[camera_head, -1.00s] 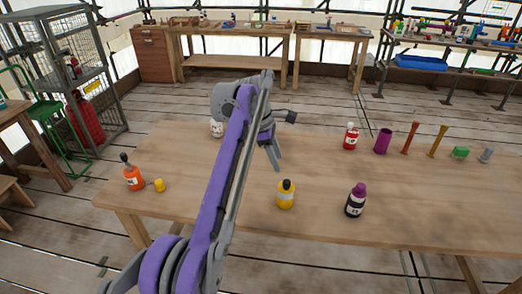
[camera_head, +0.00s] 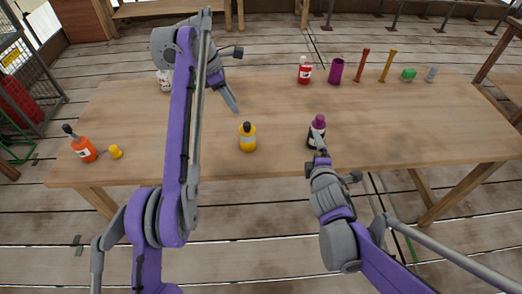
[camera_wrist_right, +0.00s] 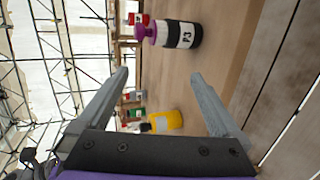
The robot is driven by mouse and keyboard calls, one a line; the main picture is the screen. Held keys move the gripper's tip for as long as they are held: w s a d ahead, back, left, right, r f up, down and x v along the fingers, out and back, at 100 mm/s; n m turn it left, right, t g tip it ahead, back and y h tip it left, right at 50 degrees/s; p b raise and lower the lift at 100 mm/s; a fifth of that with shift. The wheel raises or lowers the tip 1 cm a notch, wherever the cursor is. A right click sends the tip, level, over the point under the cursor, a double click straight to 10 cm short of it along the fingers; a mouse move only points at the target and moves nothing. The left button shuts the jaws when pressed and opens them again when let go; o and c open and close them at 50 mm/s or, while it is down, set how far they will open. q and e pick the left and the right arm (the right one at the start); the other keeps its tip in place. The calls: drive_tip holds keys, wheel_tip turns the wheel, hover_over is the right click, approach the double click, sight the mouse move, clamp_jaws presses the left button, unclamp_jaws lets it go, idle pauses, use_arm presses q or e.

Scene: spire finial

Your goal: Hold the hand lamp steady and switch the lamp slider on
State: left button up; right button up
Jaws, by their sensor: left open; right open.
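I cannot tell for sure which thing is the hand lamp or where its slider is. A black bottle with a purple top and white label (camera_head: 317,131) stands upright on the table. My right gripper (camera_head: 321,158) is just in front of it; in the right wrist view its jaws (camera_wrist_right: 160,75) are open and empty, with this bottle (camera_wrist_right: 180,35) beyond them. A yellow bottle with a dark cap (camera_head: 247,137) stands left of it and also shows in the right wrist view (camera_wrist_right: 165,121). My left gripper (camera_head: 233,103) is open above the table, behind the yellow bottle.
An orange bottle (camera_head: 83,149) and a small yellow piece (camera_head: 116,152) are at the table's left. A red bottle (camera_head: 305,70), purple cup (camera_head: 336,71), red stick (camera_head: 362,65), yellow stick (camera_head: 387,66) and green piece (camera_head: 408,74) line the back. The table's right front (camera_head: 430,130) is clear.

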drive_tip(key=w+a+n+t+y, duration=0.2)
drive_tip(key=w+a+n, duration=0.1)
drive_tip(key=w+n, duration=0.3)
drive_tip(key=n+y, duration=0.9)
drive_tip(key=n, duration=1)
approach(252, 141)
drive_tip(key=shift+g, duration=0.3)
drive_tip(key=x, duration=0.5)
drive_tip(key=shift+w+d, duration=0.1)
drive_tip(key=shift+d, duration=0.05)
drive_tip(key=x, duration=1)
drive_tip(key=shift+w+a+r, duration=0.2)
drive_tip(key=shift+a, duration=0.05)
